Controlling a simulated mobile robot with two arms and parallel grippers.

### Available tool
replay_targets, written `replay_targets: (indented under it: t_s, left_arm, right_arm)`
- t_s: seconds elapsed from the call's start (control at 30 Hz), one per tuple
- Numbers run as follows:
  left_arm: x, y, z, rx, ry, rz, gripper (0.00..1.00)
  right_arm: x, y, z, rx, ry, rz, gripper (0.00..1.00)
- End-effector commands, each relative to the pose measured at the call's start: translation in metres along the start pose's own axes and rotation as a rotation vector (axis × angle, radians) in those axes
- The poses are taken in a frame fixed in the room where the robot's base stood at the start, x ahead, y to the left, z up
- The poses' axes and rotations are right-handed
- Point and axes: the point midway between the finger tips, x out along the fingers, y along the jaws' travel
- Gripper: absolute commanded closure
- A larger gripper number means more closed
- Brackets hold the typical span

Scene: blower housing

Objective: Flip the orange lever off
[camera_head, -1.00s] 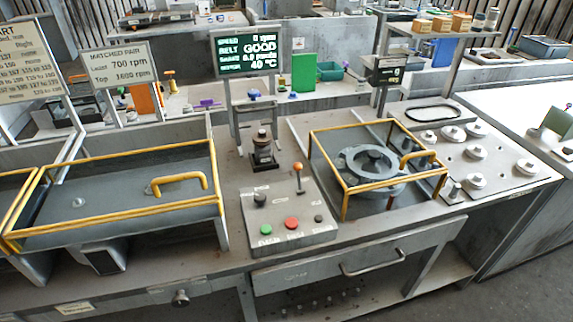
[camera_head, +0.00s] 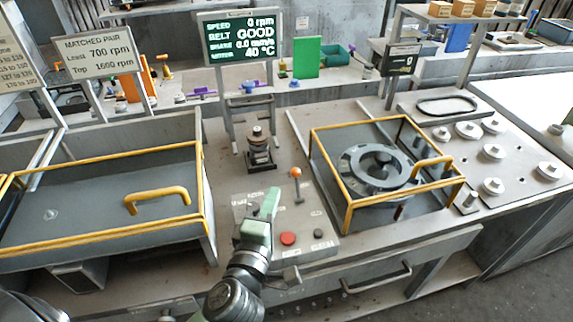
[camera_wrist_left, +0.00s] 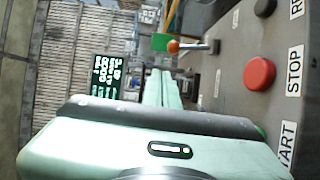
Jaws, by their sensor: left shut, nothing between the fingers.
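The orange lever (camera_head: 296,173) has a round orange knob on a thin metal stem and stands roughly upright on the sloping control box (camera_head: 318,222). It also shows in the left wrist view (camera_wrist_left: 174,46), beyond the fingertips and a little to their right. My left gripper (camera_head: 271,194) is shut and empty, over the left part of the box, left of the lever and apart from it. Its pale green fingers (camera_wrist_left: 161,88) show together in the left wrist view. The gripper hides the black knob and green button in the head view. My right gripper is not in view.
The red STOP button (camera_head: 288,239) and a small black button (camera_head: 318,233) sit right of my gripper. A yellow-framed guard (camera_head: 348,205) stands right of the box, another yellow rail (camera_head: 110,158) left. The screen (camera_head: 241,40) reads 0 rpm, belt GOOD.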

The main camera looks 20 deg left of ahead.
Motion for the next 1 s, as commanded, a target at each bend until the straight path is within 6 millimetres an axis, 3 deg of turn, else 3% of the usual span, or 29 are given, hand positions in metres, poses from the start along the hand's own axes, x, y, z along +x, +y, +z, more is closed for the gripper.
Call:
replay_targets:
  t_s: [0.2, 0.63, 0.77, 1.0]
  left_arm:
    - [-0.007, -0.01, 0.0, -0.078, 0.006, -0.1, 1.0]
    - [-0.003, -0.011, 0.0, -0.083, 0.007, -0.107, 1.0]
    - [0.012, -0.011, 0.001, -0.084, 0.007, -0.106, 1.0]
    - [0.057, -0.016, 0.0, -0.083, 0.008, -0.106, 1.0]
  right_arm:
    - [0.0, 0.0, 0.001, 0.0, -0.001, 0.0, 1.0]
    - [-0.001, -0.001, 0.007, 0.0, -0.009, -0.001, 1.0]
    - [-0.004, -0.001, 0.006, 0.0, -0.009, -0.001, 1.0]
    - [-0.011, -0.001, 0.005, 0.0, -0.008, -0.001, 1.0]
